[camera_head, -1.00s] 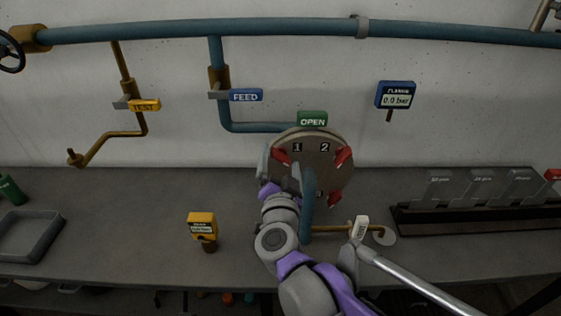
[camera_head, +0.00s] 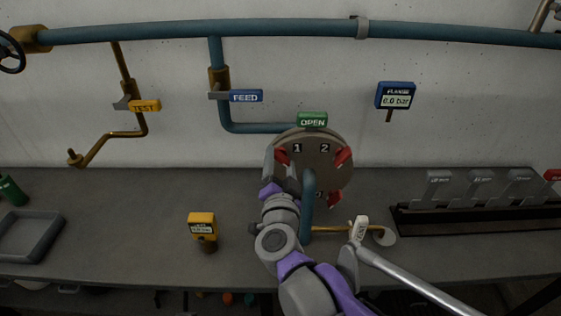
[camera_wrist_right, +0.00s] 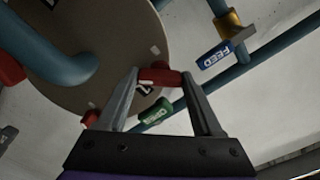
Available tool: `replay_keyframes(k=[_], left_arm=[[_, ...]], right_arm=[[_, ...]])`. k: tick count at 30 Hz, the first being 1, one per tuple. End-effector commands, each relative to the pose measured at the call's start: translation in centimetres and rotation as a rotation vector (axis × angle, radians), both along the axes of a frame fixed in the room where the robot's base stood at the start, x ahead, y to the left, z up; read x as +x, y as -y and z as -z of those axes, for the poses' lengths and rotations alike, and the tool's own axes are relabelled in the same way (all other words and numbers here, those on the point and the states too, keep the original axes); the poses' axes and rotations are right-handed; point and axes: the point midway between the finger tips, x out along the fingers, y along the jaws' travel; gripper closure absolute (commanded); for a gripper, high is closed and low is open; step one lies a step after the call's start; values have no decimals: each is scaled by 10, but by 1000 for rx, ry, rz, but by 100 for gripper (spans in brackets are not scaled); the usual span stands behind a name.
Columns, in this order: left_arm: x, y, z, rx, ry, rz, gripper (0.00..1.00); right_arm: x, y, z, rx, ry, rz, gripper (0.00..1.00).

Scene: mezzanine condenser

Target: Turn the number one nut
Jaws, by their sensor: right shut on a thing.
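The round brown flange plate (camera_head: 318,172) stands upright over the bench, with red nuts around its rim and number tiles 1 (camera_head: 297,148) and 2 (camera_head: 324,147). My right gripper (camera_head: 279,158) is at the upper left of the plate, beside tile 1. In the right wrist view its fingers (camera_wrist_right: 160,82) are shut on the red number one nut (camera_wrist_right: 160,76). The nut at tile 2 (camera_head: 343,157) and a lower nut (camera_head: 334,199) are free of the gripper. My arm hides the plate's lower left. My left gripper is not in view.
A blue pipe (camera_head: 308,205) rises in front of the plate. A green OPEN tag (camera_head: 312,120) sits above it. The FLANGE gauge (camera_head: 396,95) reads 0.0 bar. A yellow gauge (camera_head: 203,226) stands on the bench, left of my arm. A slotted rack (camera_head: 480,220) is right.

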Motion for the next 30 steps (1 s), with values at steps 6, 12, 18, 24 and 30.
replay_keyframes(k=[6,12,18,24,30], left_arm=[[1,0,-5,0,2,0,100],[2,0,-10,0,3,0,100],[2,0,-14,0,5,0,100],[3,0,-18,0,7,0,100],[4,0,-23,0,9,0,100]], right_arm=[[0,0,0,169,0,0,88],[0,0,-1,360,0,0,88],[0,0,0,550,0,0,88],[0,0,-1,740,0,0,88],[0,0,0,927,-1,-1,88]])
